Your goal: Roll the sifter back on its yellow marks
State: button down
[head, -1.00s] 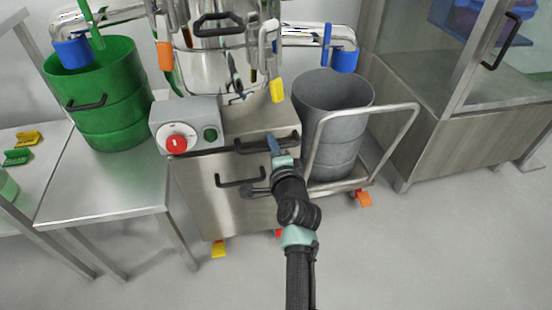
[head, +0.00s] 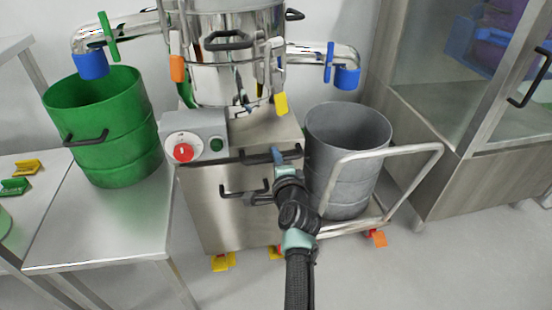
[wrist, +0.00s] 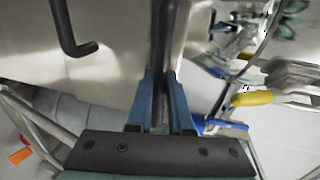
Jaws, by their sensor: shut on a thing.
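The sifter is a steel cabinet (head: 235,205) on casters, with a shiny round sieve body (head: 235,75) on top. My gripper (head: 278,156) is shut on the dark bar handle (head: 240,160) along the cabinet's top front edge, near its right end. In the wrist view its blue fingers (wrist: 160,105) clasp the dark bar (wrist: 164,50). Yellow patches (head: 222,262) show on the floor at the cabinet's front left foot, with another yellow patch (head: 274,252) beside red near the right foot. I cannot tell floor marks from caster parts. The floor behind the cabinet is hidden.
A green drum (head: 105,150) stands on a steel table (head: 100,228) close on the left. A grey drum (head: 345,165) stands on a trolley (head: 430,165) close on the right. A glazed cabinet (head: 450,150) stands farther right. The front floor is clear.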

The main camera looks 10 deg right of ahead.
jog(key=shift+w+r, duration=0.1)
jog(key=shift+r, duration=0.15)
jog(key=c, duration=0.9)
grip_release()
jog(key=shift+o, duration=0.3)
jog(key=shift+f, duration=0.25)
jog(key=shift+s, duration=0.2)
jog(key=shift+s+p, duration=0.3)
jog(key=shift+p, duration=0.15)
jog(key=p+v, duration=0.5)
jog(key=v, duration=0.7)
jog(key=shift+r, duration=0.3)
